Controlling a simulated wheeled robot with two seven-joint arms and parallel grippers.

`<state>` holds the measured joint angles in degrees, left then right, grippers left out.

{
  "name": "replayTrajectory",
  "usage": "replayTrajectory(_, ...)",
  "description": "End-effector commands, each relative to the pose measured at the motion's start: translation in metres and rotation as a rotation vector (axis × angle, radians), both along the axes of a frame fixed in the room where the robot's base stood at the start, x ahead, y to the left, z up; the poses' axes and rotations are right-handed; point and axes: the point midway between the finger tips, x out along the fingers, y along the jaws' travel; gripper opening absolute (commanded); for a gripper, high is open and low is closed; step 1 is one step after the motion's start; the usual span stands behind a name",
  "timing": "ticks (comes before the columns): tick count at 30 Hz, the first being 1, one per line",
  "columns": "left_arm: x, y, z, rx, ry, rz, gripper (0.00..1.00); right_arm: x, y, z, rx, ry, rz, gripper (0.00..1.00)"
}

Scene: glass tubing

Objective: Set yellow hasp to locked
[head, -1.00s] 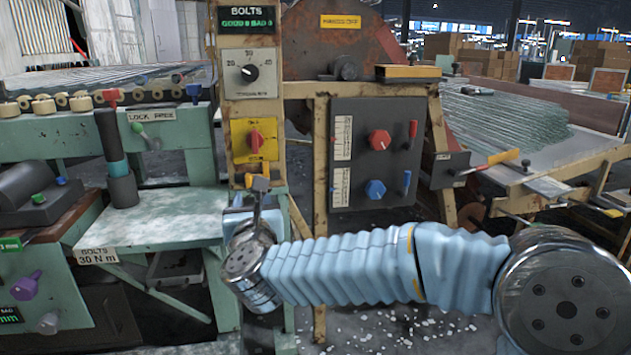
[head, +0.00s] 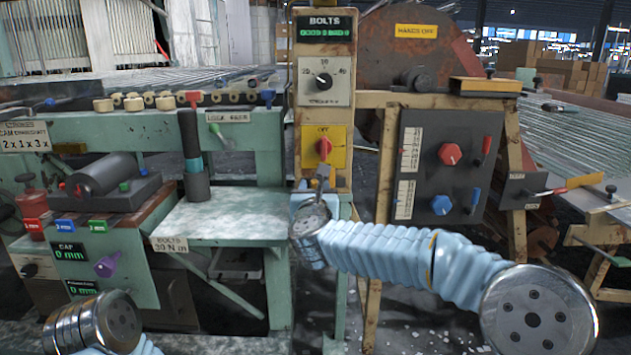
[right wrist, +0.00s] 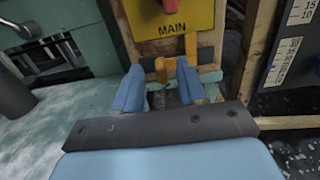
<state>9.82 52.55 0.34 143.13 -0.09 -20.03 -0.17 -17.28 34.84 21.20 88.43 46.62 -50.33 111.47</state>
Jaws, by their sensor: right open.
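The yellow hasp (right wrist: 172,68) shows in the right wrist view on a dark plate just below the yellow MAIN panel (right wrist: 172,15). It has a low orange-yellow piece and an upright yellow piece (right wrist: 191,46) at its right. My right gripper (right wrist: 160,66) is open, its two blue fingers pointing at the hasp, with the low piece between or just beyond the tips. I cannot tell whether they touch. In the head view my right gripper (head: 322,178) is below the yellow panel with the red switch (head: 323,149) and hides the hasp. My left gripper is out of view.
A grey panel (head: 430,190) with red and blue knobs hangs right of the post. A green bench (head: 225,222) with a dark cylinder (head: 194,155) stands left. A wooden frame post (right wrist: 258,55) is close at the right gripper's right. My left arm shows at lower left.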

Motion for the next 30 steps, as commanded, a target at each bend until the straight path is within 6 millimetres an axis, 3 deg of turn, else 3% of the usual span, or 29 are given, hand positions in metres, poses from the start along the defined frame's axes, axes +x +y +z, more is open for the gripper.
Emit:
replayTrajectory(6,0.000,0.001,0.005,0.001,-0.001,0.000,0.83,0.024,0.000,0.000,0.000,0.001,0.000,0.40)
replayTrajectory(15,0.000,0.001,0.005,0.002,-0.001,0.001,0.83,0.027,0.000,0.000,0.000,0.000,0.000,0.40)
replayTrajectory(24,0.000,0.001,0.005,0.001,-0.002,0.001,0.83,0.027,0.000,0.000,0.000,0.000,0.000,0.00)
replayTrajectory(30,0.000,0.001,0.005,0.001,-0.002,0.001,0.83,0.027,-0.001,0.000,0.000,0.000,-0.001,0.00)
